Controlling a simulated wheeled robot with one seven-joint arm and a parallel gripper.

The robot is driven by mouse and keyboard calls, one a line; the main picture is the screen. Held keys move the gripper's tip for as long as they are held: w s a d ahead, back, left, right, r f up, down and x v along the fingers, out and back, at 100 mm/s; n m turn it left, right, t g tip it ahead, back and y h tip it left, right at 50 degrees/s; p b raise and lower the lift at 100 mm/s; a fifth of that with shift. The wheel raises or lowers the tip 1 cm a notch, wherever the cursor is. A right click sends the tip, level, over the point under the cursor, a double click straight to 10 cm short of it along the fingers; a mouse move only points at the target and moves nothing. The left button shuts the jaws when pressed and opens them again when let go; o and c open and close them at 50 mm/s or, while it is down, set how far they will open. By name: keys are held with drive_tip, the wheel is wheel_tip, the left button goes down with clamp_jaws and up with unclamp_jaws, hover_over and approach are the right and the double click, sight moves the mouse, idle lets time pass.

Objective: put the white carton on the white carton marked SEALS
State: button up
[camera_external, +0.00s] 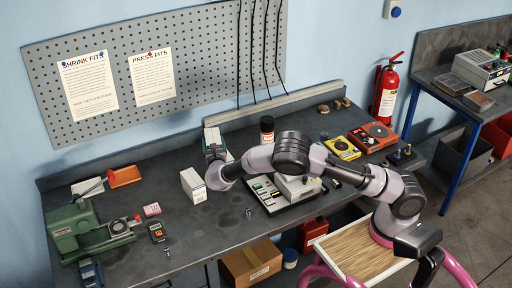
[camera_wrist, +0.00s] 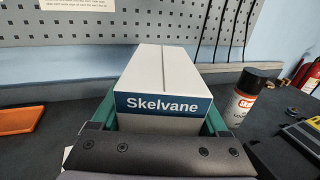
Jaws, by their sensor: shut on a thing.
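A white carton with a blue band reading "Skelvane" (camera_wrist: 165,80) fills the space between the green fingers of my gripper (camera_wrist: 162,118) in the wrist view. My gripper is shut on it. In the external view my gripper (camera_external: 215,153) is over the back middle of the bench, and the held carton (camera_external: 212,136) shows behind it, partly hidden. Whether it touches the bench I cannot tell. A second white carton (camera_external: 193,186) stands upright on the bench, nearer the front and left of my gripper. Its small label cannot be read, so the word SEALS is not visible.
A white instrument on a dark tray (camera_external: 270,205) lies under my arm. A green machine (camera_external: 75,228), an orange tray (camera_external: 125,176) and a handheld meter (camera_external: 156,232) are at left. The pegboard wall is behind.

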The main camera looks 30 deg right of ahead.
drive_tip(key=w+d+r+h, duration=0.1)
drive_tip(key=w+d+r, duration=0.2)
drive_tip(key=w+d, duration=0.4)
drive_tip(key=shift+m, duration=0.5)
wheel_tip(320, 180, down, 10)
drive_tip(key=shift+a+r, duration=0.15)
drive_tip(key=o, duration=1.6)
drive_tip(key=shift+c, duration=0.2)
drive_tip(key=shift+s, duration=0.1)
drive_tip(key=v, duration=1.2)
